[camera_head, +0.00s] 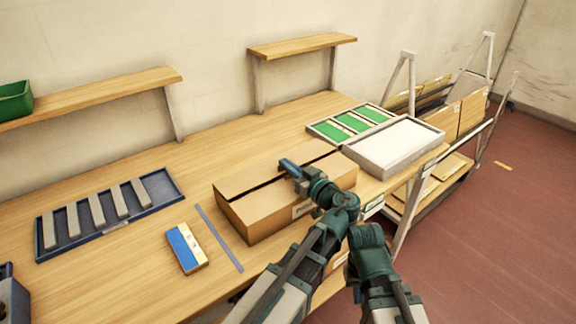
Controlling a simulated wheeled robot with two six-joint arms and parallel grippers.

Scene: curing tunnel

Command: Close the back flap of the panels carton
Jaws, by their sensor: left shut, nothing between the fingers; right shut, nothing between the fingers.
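The panels carton (277,221) is a brown cardboard box near the front edge of the wooden table. Its back flap (246,176) lies low over the top, with a dark slit between it and the nearer flap (262,198). My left gripper (286,164) is shut and empty, over the top of the carton by the slit. Whether it touches the flap I cannot tell. My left wrist hides part of the carton's right side. My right arm shows at the bottom, right of the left arm, but its gripper cannot be made out.
A blue tray (112,232) with several grey bars lies at the left. A blue and yellow box (187,248) and a thin blue strip (219,238) lie left of the carton. A white-topped tray (394,147) and a tray of green panels (314,130) stand behind right. Shelves (95,96) line the wall.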

